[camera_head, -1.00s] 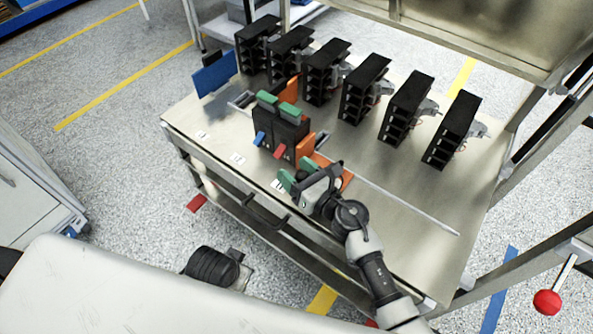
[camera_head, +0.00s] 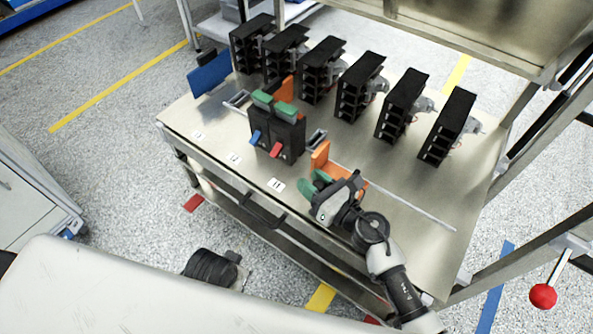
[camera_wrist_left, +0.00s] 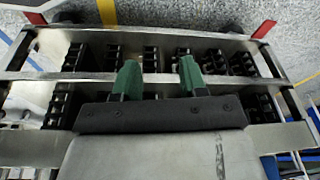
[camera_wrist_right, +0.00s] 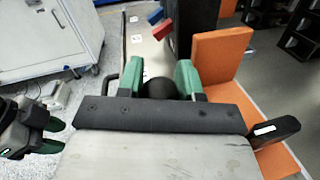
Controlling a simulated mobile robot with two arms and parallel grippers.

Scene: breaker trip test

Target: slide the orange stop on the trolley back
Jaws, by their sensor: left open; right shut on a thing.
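The orange stop (camera_head: 320,156) stands on the trolley top (camera_head: 415,200), at the rail, to the right of two dark breakers (camera_head: 277,133). A gap shows between the stop and the nearer breaker. My right gripper (camera_head: 312,186) is at the stop's front side. In the right wrist view its green fingers are shut on a round black knob (camera_wrist_right: 160,88), with the orange stop (camera_wrist_right: 222,62) just to the right. My left gripper (camera_wrist_left: 160,78) is open and empty in its own wrist view, and is outside the head view.
Another orange plate (camera_head: 285,88) stands behind the breakers. Several black slotted units (camera_head: 358,85) stand in a row along the back of the trolley. A blue plate (camera_head: 211,74) is at the left end. The rail to the right of the stop (camera_head: 420,212) looks clear.

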